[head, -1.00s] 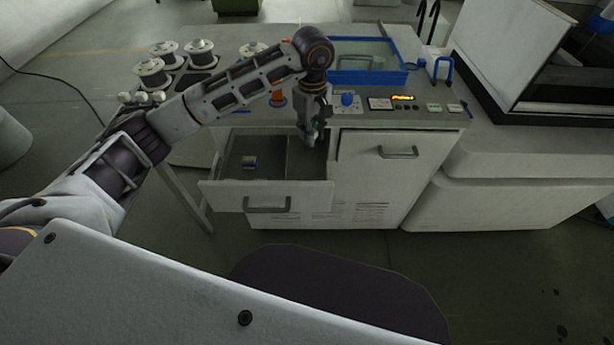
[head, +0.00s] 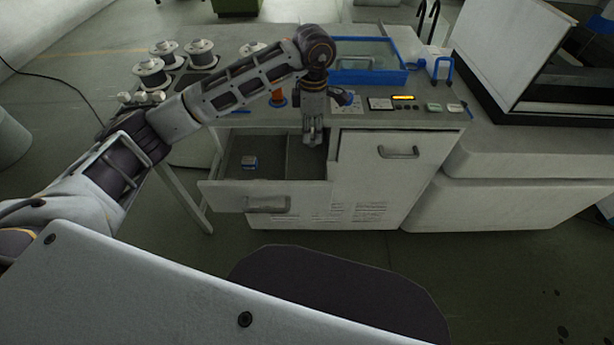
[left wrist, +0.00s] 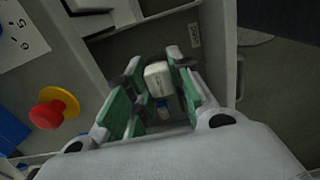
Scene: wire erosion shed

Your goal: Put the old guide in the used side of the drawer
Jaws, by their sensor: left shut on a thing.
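The drawer (head: 222,192) of the white cabinet is open, with a divider (head: 287,158) making a left and a right compartment. My left gripper (head: 313,139) points down over the right compartment. In the left wrist view the left gripper (left wrist: 155,75) is shut on a small whitish block, which I take for the old guide (left wrist: 157,79); its lower part is hard to make out. The fingers hide it in the head view. A small blue and pale part (head: 249,162) lies in the left compartment. A label (left wrist: 194,35) shows in the left wrist view, too small to read. My right gripper is not in view.
The worktop above the drawer carries wire spools (head: 151,73), a blue-rimmed tank (head: 368,75) and a control strip (head: 405,104). A red button on a yellow base (left wrist: 47,114) shows in the left wrist view. A closed cabinet door (head: 385,180) stands right of the drawer.

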